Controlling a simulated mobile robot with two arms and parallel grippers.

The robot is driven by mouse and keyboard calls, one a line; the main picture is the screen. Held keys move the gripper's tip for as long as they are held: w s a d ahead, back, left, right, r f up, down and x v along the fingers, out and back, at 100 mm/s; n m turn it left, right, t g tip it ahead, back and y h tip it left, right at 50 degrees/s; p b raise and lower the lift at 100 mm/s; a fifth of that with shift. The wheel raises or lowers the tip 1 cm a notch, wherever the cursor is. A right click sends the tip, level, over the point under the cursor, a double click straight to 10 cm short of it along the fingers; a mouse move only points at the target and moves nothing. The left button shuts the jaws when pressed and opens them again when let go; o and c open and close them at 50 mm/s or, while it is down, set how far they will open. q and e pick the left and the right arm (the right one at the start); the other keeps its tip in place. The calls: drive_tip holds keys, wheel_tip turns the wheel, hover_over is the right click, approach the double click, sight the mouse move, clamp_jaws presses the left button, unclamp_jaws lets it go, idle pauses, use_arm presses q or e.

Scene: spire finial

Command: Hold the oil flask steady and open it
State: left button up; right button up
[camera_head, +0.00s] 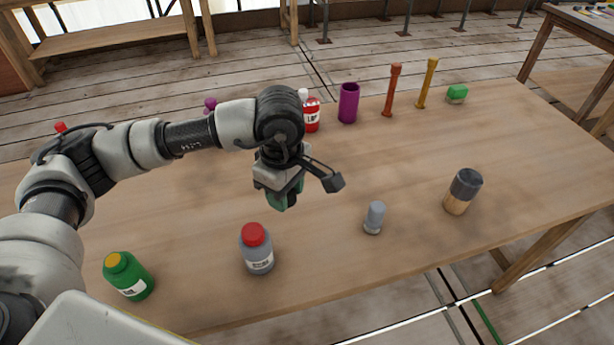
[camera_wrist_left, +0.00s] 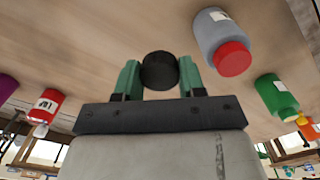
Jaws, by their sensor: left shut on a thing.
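My left gripper (camera_head: 283,196) is over the middle of the wooden table (camera_head: 330,150), pointing down. In the left wrist view my left gripper (camera_wrist_left: 158,77) has its green fingers shut on a dark, round-topped thing (camera_wrist_left: 158,70). The rest of that thing is hidden, and I cannot tell whether it is the oil flask. A grey bottle with a red cap (camera_head: 257,250) stands in front of the gripper, apart from it; it also shows in the wrist view (camera_wrist_left: 222,42). A green bottle with an orange cap (camera_head: 129,277) stands at front left. My right gripper is not in view.
A small grey bottle (camera_head: 374,218) and a dark-topped tan jar (camera_head: 462,192) stand to the right. A red bottle (camera_head: 312,115), a purple cup (camera_head: 348,102), an orange post (camera_head: 391,90), a yellow post (camera_head: 427,84) and a green block (camera_head: 457,94) line the far side.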

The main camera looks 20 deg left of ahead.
use_arm(q)
drive_tip(key=n, duration=0.5)
drive_tip(key=shift+w+d+r, duration=0.1)
drive_tip(key=shift+w+d, duration=0.25)
drive_tip(key=n, duration=0.3)
drive_tip(key=shift+w+d, duration=0.15)
drive_tip(key=shift+w, duration=0.05)
drive_tip(key=w+a+f+n+p, duration=0.1)
drive_tip(key=w+a+f+n, duration=0.1)
drive_tip(key=n, duration=0.7)
drive_tip(key=w+a+f+n+p, duration=0.1)
drive_tip(key=w+a+f+n, duration=0.2)
drive_tip(key=n, duration=0.7)
drive_tip(key=w+a+f+n+p, duration=0.1)
drive_tip(key=w+a+f+n, duration=0.2)
drive_tip(key=n, duration=0.6)
drive_tip(key=shift+w+a+n, duration=0.15)
drive_tip(key=shift+w+n, duration=0.05)
drive_tip(key=shift+n, duration=0.2)
wheel_tip(320, 180, down, 4)
drive_tip(key=shift+r, duration=0.1)
